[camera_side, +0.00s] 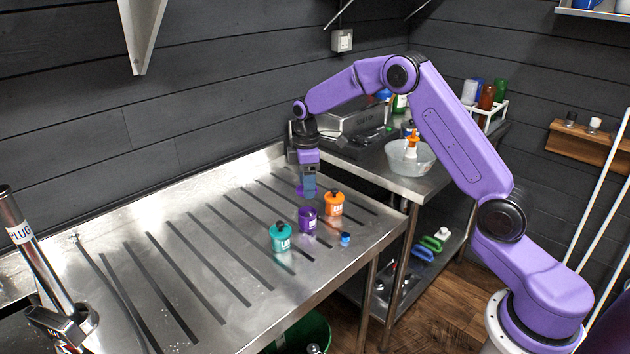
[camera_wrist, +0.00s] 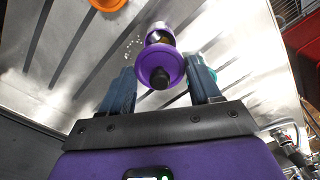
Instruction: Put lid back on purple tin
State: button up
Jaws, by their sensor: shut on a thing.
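The purple tin (camera_side: 307,222) stands upright and open on the ribbed steel drainboard, between the teal and orange tins. The purple lid (camera_wrist: 168,62) has a black knob and sits between the two blue fingers of my gripper (camera_wrist: 161,76) in the wrist view. My gripper (camera_side: 307,188) is shut on the lid, pointing down. In the side view it holds the lid above and slightly behind the tin, apart from it. In the wrist view the tin's open mouth (camera_wrist: 158,34) shows partly behind the lid.
A lidded teal tin (camera_side: 281,240) stands at the left and a lidded orange tin (camera_side: 333,205) at the right, both close to the purple tin. A small blue piece (camera_side: 345,239) lies near the front edge. The drainboard's left part (camera_side: 190,260) is clear.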

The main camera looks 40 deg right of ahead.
jog(key=shift+f, duration=3.05)
jog(key=shift+f, duration=0.15)
jog(key=o, duration=1.3)
jog(key=shift+c, duration=0.2)
jog(key=shift+r, duration=3.5)
grip_shut()
